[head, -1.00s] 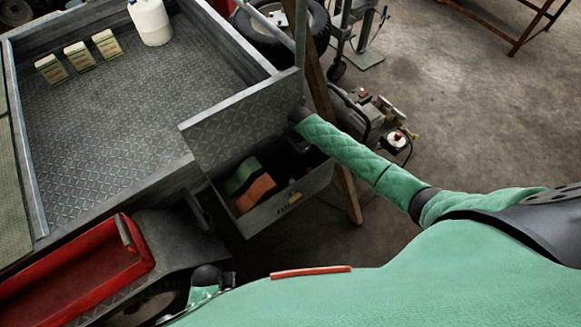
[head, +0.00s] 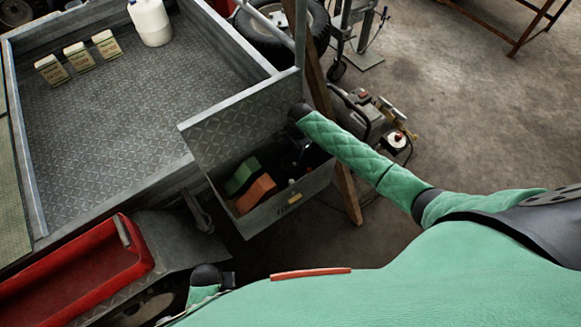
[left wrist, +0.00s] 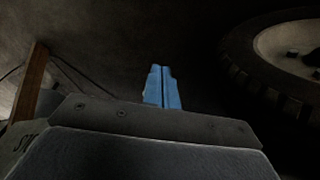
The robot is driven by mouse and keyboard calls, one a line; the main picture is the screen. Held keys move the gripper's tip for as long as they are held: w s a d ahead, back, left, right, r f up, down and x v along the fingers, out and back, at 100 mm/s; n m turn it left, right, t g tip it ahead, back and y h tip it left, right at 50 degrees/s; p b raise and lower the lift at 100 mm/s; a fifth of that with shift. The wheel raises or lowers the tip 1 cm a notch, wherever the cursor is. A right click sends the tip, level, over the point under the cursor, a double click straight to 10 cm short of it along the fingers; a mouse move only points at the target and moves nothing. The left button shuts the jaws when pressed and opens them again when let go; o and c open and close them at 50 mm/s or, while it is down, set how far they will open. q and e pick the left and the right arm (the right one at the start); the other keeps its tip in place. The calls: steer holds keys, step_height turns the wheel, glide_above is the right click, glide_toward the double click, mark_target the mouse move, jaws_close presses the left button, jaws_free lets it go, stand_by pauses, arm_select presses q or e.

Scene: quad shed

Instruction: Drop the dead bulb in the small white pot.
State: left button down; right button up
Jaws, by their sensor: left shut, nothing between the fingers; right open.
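Neither the dead bulb nor the small white pot can be made out in these frames. My right gripper (head: 300,163) points down over the right part of an open metal box (head: 310,188), below the raised tread-plate panel. It is dark there; the gripper is open, and I see nothing held in it. My left gripper shows in the left wrist view as two blue fingers (left wrist: 162,88) pressed together, with nothing between them. In the head view, only part of my left arm shows at the bottom.
The box holds a green block (head: 242,177) and an orange block (head: 256,193). A trailer bed (head: 110,120) carries several small cartons and a white jug (head: 151,22). A red tray (head: 75,275) lies lower left. A wooden post (head: 347,190) stands right of the box.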

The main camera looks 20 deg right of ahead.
arm_select(q)
steer(key=shift+w+d+r+b, duration=0.1)
steer(key=shift+w+r+b, duration=0.05)
steer(key=shift+r, duration=0.75)
steer(key=shift+w+d+r+b, duration=0.1)
steer(key=shift+w+r+b, duration=0.1)
steer(key=shift+r, duration=0.7)
steer(key=shift+w+d+r+b, duration=0.1)
steer(key=shift+w+r, duration=0.05)
steer(key=shift+r, duration=0.75)
arm_select(e)
steer(key=shift+w+d+r, duration=0.1)
steer(key=shift+d+r, duration=0.1)
steer(key=shift+r, duration=1.3)
steer(key=shift+w+d+r, duration=0.1)
steer(key=shift+d+r, duration=0.05)
steer(key=shift+r, duration=1.3)
arm_select(q)
steer(key=shift+f, duration=0.25)
